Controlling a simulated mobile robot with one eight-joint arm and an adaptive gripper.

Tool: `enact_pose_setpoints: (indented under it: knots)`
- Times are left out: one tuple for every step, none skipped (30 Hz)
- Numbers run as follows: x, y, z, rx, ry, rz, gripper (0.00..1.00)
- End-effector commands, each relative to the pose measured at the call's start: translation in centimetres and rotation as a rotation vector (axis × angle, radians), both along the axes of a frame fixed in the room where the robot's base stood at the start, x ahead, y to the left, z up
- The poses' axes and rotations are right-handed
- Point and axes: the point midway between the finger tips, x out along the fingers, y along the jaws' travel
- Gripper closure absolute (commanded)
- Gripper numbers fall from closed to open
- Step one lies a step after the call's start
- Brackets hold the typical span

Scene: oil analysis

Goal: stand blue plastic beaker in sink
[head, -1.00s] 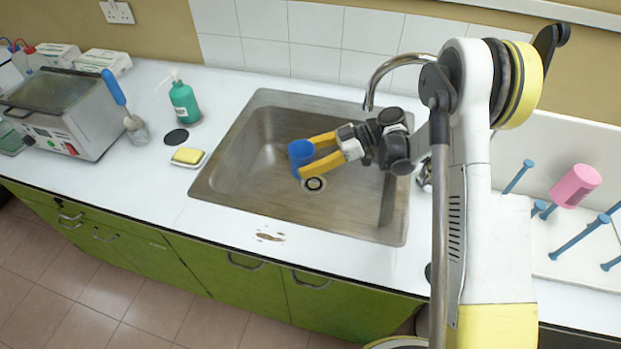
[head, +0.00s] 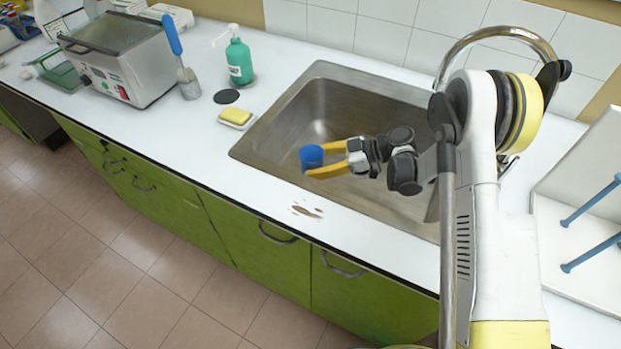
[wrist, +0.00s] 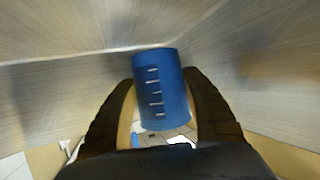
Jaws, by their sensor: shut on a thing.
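The blue plastic beaker (head: 311,157) is between the yellow fingers of my gripper (head: 326,160), over the left part of the sink basin. In the wrist view the beaker (wrist: 160,90) shows white graduation marks, with a dark finger on each side of it. My gripper is shut on it. The steel sink (head: 270,125) is set into the white counter. Its walls surround the beaker in the wrist view. I cannot tell whether the beaker's base touches the sink floor. The drain is not visible in the present head view.
A chrome tap (head: 490,35) arches behind my arm. Left of the sink are a yellow sponge (head: 236,116), a dark round disc (head: 227,96), a green soap bottle (head: 239,58) and a metal bath (head: 120,60). A white drying rack (head: 590,235) with blue pegs stands right.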

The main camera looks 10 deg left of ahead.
Motion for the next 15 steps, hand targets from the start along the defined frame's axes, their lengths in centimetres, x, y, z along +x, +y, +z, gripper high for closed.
enact_pose_setpoints:
  knots:
    - [0.0, 0.6, -0.6, 0.0, 0.0, 0.001, 0.77]
    - [0.0, 0.9, -0.7, 0.0, 0.0, 0.0, 0.77]
    - [0.0, 1.1, -0.8, 0.0, 0.001, -0.001, 0.77]
    - [0.0, 1.3, -0.8, 0.0, 0.001, -0.001, 0.77]
    - [0.0, 1.3, -0.9, 0.0, 0.001, -0.001, 0.77]
    - [0.1, 1.4, -1.2, 0.0, 0.001, -0.001, 0.77]
    - [0.1, 1.4, -1.5, 0.0, 0.001, -0.001, 0.77]
    - [0.1, 1.4, -1.9, 0.0, 0.001, -0.001, 0.77]
    - [0.1, 1.4, -2.5, 0.0, 0.001, -0.001, 0.77]
    - [0.1, 1.4, -3.1, 0.0, 0.001, -0.001, 0.77]
    - [0.1, 1.4, -3.6, 0.0, 0.001, -0.001, 0.77]
    - [0.1, 1.4, -4.3, 0.0, 0.001, -0.001, 0.77]
    - [0.1, 1.3, -4.6, 0.0, 0.001, -0.001, 0.77]
    - [0.1, 1.3, -4.9, 0.0, 0.001, -0.001, 0.77]
    - [0.1, 1.3, -5.0, 0.0, 0.001, -0.001, 0.77]
